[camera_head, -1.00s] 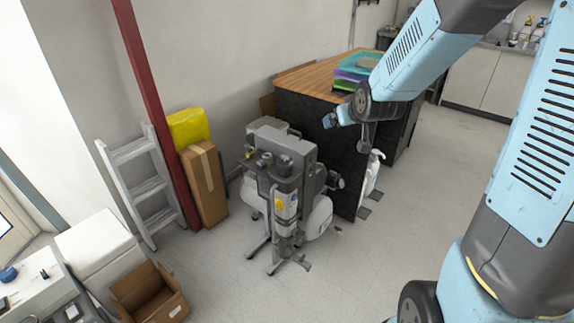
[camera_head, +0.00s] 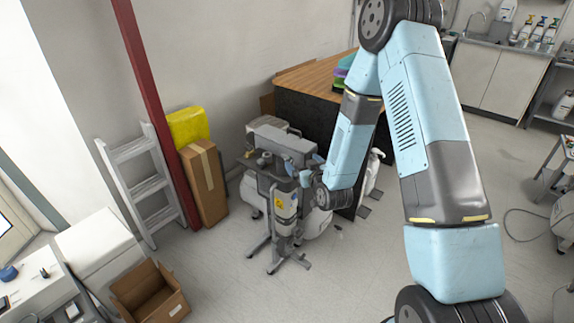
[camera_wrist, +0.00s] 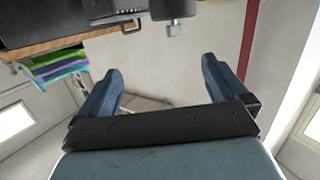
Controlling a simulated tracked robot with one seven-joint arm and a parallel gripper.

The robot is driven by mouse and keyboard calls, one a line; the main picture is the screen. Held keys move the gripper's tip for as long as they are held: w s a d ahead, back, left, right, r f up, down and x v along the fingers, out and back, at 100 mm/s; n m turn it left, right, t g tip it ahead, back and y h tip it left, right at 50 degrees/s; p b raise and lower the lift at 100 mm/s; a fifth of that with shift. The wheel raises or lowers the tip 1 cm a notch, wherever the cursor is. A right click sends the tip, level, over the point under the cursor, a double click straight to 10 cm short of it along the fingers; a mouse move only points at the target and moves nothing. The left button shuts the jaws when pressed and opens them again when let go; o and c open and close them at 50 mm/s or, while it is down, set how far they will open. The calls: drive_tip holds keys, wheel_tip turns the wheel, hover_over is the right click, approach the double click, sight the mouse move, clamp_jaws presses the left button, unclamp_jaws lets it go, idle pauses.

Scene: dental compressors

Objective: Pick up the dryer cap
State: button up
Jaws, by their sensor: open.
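The grey compressor unit (camera_head: 284,208) stands on the floor with a dryer column on its front. I cannot pick out the dryer cap for certain; its place at the top of the column is partly hidden by my gripper (camera_head: 301,170). My gripper is at the upper right of the unit, with its blue fingers near the column top. In the wrist view my gripper (camera_wrist: 162,68) is open, with nothing between the fingers. A dark cylindrical part (camera_wrist: 172,9) hangs into the top edge of that view, beyond the fingertips; I cannot tell whether it is the cap.
A wood-topped black cabinet (camera_head: 312,78) stands behind the unit. An open box (camera_head: 150,292) is at front left. Floor in front is clear.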

drive_tip(key=m+t, duration=0.1)
drive_tip(key=t, duration=0.1)
approach(285, 160)
drive_tip(key=shift+y, duration=0.3)
drive_tip(key=x, duration=0.4)
drive_tip(key=shift+w+d+f, duration=0.15)
drive_tip(key=shift+w+f, duration=0.25)
drive_tip(key=shift+w, duration=0.1)
drive_tip(key=shift+x, duration=2.7)
drive_tip(key=c, duration=1.1)
